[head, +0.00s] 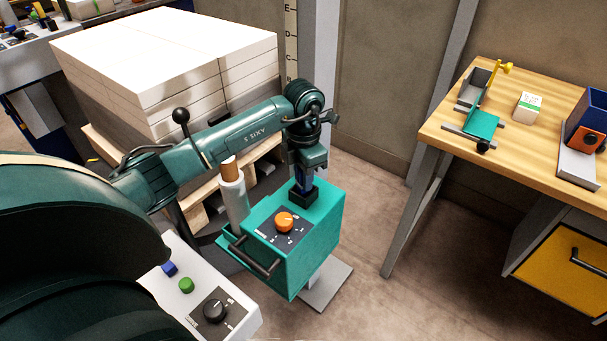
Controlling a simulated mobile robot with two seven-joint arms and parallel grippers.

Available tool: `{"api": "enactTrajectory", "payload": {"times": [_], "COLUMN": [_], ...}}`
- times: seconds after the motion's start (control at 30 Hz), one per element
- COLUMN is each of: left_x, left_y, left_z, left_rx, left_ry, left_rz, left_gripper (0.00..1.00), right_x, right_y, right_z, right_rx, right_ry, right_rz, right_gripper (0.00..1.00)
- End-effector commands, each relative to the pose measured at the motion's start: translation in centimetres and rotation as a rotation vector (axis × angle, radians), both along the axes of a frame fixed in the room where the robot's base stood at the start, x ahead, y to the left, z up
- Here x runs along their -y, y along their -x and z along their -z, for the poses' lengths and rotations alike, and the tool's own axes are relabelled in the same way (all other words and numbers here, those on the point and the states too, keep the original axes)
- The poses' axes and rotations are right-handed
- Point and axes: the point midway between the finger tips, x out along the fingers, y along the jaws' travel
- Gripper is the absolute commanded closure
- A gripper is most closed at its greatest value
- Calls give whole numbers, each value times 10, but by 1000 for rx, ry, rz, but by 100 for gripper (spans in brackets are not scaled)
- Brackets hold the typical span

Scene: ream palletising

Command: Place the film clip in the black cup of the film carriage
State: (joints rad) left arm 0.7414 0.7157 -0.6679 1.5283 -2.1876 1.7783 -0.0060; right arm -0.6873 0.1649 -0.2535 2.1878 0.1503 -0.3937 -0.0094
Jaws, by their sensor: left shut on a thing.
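The teal film carriage (318,240) stands on a post, with an orange knob, a dark handle and a black cup (302,199) on its top. My left gripper (306,184) points down directly over the cup. It is shut on the film clip (303,185), a small dark blue piece mostly hidden by the fingers. The clip's lower end is at the mouth of the cup. I cannot tell whether it is inside or just above. My right gripper is not in view.
A white film roll (233,195) with a brown core stands beside the carriage. Stacked white reams (165,65) on a wooden pallet stand behind my left arm. A wooden table (540,130) with small devices is at the right. A white control panel (200,295) is at the lower left.

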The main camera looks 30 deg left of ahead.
Motion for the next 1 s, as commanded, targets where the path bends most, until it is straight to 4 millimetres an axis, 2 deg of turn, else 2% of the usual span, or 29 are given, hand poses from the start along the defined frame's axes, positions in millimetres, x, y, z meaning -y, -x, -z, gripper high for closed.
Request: {"api": "enactTrajectory", "payload": {"times": [0.07, 0.1, 0.37, 0.57, 0.7, 0.83, 1.0], "left_x": [0, 0, 0, 0, 0, -1, -1], "left_y": [0, 0, 0, 0, -1, -1, -1], "left_z": [3, 4, 3, 2, -5, -26, -64], "left_rx": [0, -1, -1, 0, 2, 5, 6], "left_ry": [0, 0, 0, 0, 0, -2, -1], "left_rz": [0, 0, 0, 0, 0, -1, -1], "left_gripper": [99, 76, 55, 55, 55, 55, 55], "right_x": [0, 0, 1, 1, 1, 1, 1], "right_y": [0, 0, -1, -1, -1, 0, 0], "right_z": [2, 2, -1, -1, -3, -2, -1], "right_rx": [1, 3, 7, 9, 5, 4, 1], "right_ry": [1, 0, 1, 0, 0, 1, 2], "right_rz": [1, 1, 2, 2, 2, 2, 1], "right_gripper": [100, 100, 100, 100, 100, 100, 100]}}
